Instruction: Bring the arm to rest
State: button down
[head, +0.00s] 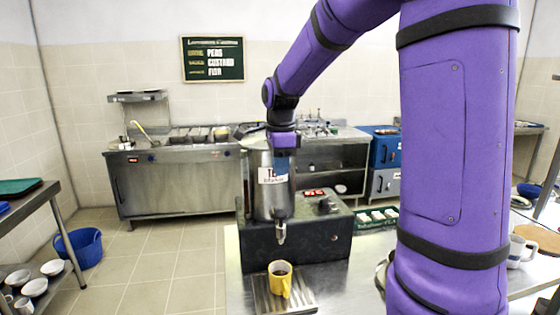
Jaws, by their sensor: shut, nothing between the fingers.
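My purple arm comes down from the top right. Its end, with my gripper (282,164), hangs in front of the upper part of a steel urn. The fingers are small and hard to make out at this size; they look shut and empty. The urn (263,203) has a white label and a tap at its foot, and stands on a dark machine base (325,246). A yellow mug (279,281) with dark liquid stands upright on the drip tray (304,300) below the tap, apart from my gripper.
A steel counter (345,289) carries the machine. A green tray of white items (377,217) and a white mug (519,251) are to the right. A stove unit (180,185) stands behind. A blue bucket (80,248) and a bowl shelf (50,285) are left; the floor between is clear.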

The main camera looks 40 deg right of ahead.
jog(key=shift+r, duration=0.85)
jog(key=s+a+r+n+t, duration=0.1)
jog(key=s+a+n, duration=0.3)
jog(key=s+n, duration=0.7)
jog(key=s+a+r+n+t, duration=0.2)
jog(key=s+a+n+t, duration=0.2)
jog(key=s+n, duration=0.7)
jog(key=shift+s+a+r+n, duration=0.15)
jog(key=shift+s+a+n, duration=0.15)
jog(key=shift+s+a, duration=0.6)
jog(key=shift+s+d, duration=0.15)
jog(key=shift+d, duration=0.1)
